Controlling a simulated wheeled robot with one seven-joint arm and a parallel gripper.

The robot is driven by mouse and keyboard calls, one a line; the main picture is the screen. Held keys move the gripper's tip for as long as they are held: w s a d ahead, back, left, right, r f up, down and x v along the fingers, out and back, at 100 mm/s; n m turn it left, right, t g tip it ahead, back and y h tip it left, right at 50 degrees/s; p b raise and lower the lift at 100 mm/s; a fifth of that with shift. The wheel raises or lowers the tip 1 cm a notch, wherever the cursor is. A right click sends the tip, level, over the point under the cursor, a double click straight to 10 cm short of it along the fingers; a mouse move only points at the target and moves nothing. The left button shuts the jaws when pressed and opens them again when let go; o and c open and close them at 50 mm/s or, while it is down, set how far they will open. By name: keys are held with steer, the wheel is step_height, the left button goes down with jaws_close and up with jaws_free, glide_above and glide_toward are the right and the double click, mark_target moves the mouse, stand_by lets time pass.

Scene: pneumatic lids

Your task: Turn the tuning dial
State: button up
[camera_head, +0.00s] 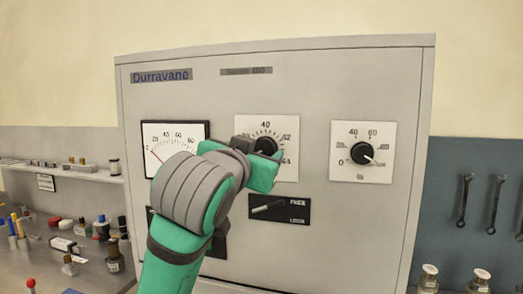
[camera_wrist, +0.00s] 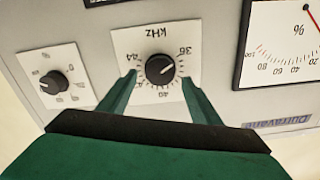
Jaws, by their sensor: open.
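The tuning dial (camera_wrist: 160,69) is a black round knob on a white kHz plate, shown upside down in the wrist view. Its white pointer line points toward the 36 mark. In the head view the tuning dial (camera_head: 265,146) is partly hidden by my gripper. My gripper (camera_wrist: 159,78) is open, with one green finger at each side of the knob. I cannot tell how deep the fingertips reach around it. No contact with the knob is visible. A lever (camera_head: 268,207) on a black FREE/LOCK plate sits below the dial.
A % meter (camera_head: 176,135) is to the left, partly behind my arm. A shelf (camera_head: 75,174) with small parts stands at left; wrenches (camera_head: 495,205) hang at right.

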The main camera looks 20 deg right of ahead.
mark_target(264, 149)
steer(key=shift+x, duration=1.35)
steer(key=c, duration=1)
steer(key=shift+c, duration=0.2)
steer(key=shift+m, duration=0.3)
steer(key=m, duration=0.6)
steer(key=shift+d+f+m, duration=0.1)
steer(key=shift+d+m, duration=0.05)
steer(key=shift+m, duration=0.15)
steer(key=m, duration=0.6)
steer(key=shift+s+f, duration=0.1)
steer(key=shift+f, duration=0.05)
steer(key=shift+m, duration=0.4)
steer(key=shift+d, duration=0.1)
